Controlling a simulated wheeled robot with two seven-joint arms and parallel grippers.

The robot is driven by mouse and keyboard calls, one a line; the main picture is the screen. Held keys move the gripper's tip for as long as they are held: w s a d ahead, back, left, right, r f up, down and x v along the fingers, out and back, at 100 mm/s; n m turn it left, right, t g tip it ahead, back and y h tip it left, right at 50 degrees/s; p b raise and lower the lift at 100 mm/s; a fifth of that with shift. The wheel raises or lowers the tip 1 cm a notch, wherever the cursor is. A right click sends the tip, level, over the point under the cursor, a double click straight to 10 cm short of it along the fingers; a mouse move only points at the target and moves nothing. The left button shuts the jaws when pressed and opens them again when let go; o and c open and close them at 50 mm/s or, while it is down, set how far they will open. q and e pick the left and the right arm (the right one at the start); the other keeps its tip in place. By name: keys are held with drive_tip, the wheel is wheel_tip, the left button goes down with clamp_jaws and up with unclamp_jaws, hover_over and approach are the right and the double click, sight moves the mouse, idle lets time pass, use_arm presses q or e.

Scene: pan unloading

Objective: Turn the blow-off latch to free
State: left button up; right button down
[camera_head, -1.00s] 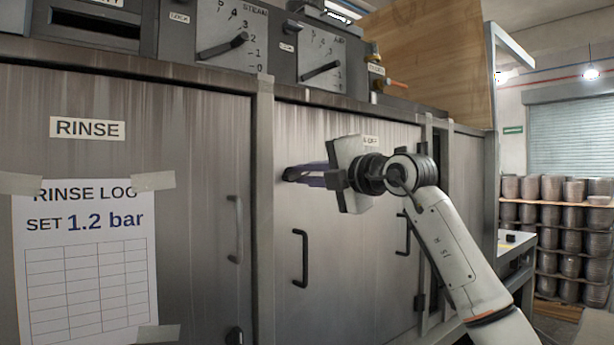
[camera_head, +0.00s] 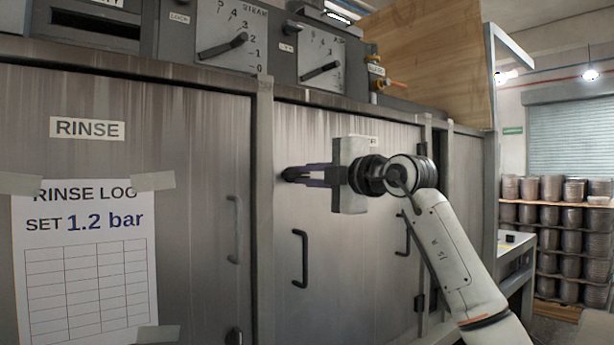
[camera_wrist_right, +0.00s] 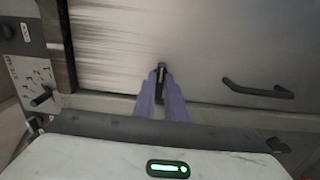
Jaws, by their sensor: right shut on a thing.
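The blow-off latch (camera_head: 288,175) is a small dark handle on the steel door right of the rinse door. It also shows as a dark bar between the fingertips in the right wrist view (camera_wrist_right: 161,69). My right gripper (camera_head: 300,174) reaches in from the right, its purple fingers shut on the latch; the fingers (camera_wrist_right: 161,84) also show in the right wrist view. The fingers hide part of the latch, so its exact angle is hard to tell. A white label (camera_head: 371,139) above is partly covered by my gripper. My left gripper is not in view.
A black door handle (camera_head: 301,257) is below the latch, and another handle (camera_head: 403,233) is behind my right forearm. Steam dial (camera_head: 228,40) and air dial (camera_head: 321,56) sit above. The taped rinse log (camera_head: 86,270) hangs at left.

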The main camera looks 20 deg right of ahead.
drive_tip(key=c, duration=1.8)
unclamp_jaws()
drive_tip(key=shift+s+d, duration=0.15)
drive_tip(key=shift+s, duration=0.15)
drive_tip(key=b+v, duration=0.2)
drive_tip(key=v, duration=0.7)
drive_tip(key=shift+s, duration=0.3)
drive_tip(key=shift+d, duration=0.1)
